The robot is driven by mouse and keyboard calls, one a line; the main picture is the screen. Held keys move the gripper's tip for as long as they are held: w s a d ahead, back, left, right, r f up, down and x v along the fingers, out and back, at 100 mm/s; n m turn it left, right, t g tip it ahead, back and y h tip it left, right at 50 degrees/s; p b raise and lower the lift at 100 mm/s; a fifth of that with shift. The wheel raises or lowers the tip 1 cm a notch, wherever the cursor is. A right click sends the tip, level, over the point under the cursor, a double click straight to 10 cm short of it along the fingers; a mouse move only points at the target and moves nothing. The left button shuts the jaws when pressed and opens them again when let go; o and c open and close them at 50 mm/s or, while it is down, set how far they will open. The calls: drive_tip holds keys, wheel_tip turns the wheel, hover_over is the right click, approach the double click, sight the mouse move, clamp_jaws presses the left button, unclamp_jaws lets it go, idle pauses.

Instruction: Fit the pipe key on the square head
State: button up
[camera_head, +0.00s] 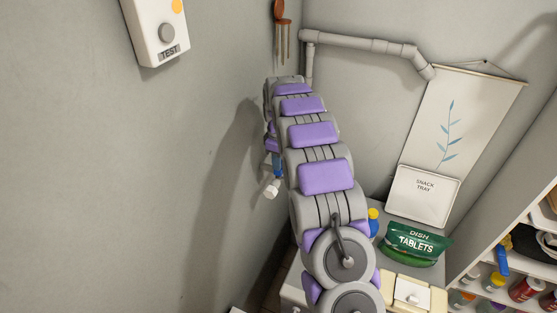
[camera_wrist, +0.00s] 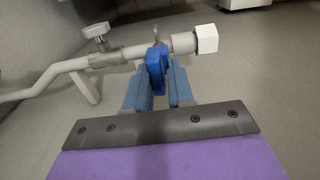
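In the wrist view, my gripper (camera_wrist: 160,84) has its light-blue fingers closed on the sides of a darker blue piece (camera_wrist: 156,66). This piece looks like the pipe key; a small grey loop shows above it. It overlaps a grey pipe (camera_wrist: 128,54) in the picture; I cannot tell whether they touch. The pipe ends at the right in a white, square-sided block (camera_wrist: 206,38), which looks like the square head. The block is right of and beyond the fingertips, apart from the blue piece. In the head view, the white block (camera_head: 271,189) shows left of my arm, which hides most of my gripper.
A knobbed fitting (camera_wrist: 95,31) stands on the pipe's left part. In the head view, a wall lies close on the left. A green dish tablets bag (camera_head: 412,243), snack tray (camera_head: 424,194) and shelf (camera_head: 507,225) stand right of my arm. Bare floor (camera_wrist: 270,70) lies beyond the pipe.

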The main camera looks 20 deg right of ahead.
drive_tip(key=o, duration=0.4)
drive_tip(key=shift+w+f, duration=0.1)
drive_tip(key=shift+f, duration=0.1)
drive_tip(key=shift+c, duration=0.2)
drive_tip(key=shift+r, duration=0.15)
drive_tip(key=shift+r+p, duration=0.6)
drive_tip(key=shift+r, duration=1.85)
drive_tip(key=shift+r, duration=0.4)
wheel_tip(320, 180, up, 16)
drive_tip(key=p, duration=0.6)
drive_tip(key=shift+r, duration=0.25)
